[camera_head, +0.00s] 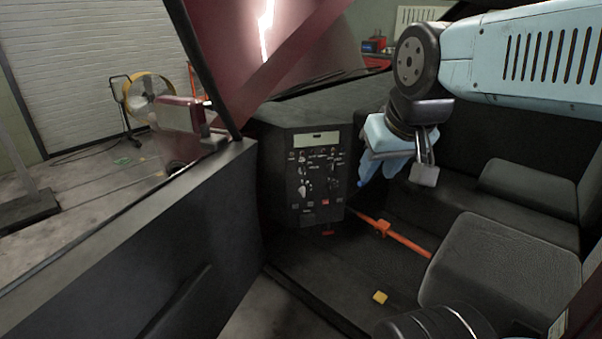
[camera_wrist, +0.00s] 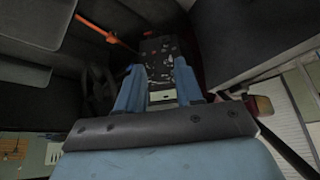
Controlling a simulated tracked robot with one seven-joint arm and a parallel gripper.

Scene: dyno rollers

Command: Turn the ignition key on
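The dark control panel (camera_head: 318,175) stands on the dash left of centre in the head view. It carries a pale display strip, small labels, several light-coloured controls and a red switch (camera_head: 325,201). I cannot tell which small part is the ignition key. My gripper (camera_head: 376,177) hangs in the air to the right of the panel, apart from it, with blue fingers pointing down. In the wrist view the panel (camera_wrist: 158,50) shows upside down beyond the fingertips. The two fingers (camera_wrist: 158,72) stand apart there with nothing between them.
A black seat (camera_head: 500,265) is at the right. The dark door panel (camera_head: 130,240) bounds the left. A round dark wheel (camera_wrist: 97,90) shows in the wrist view.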

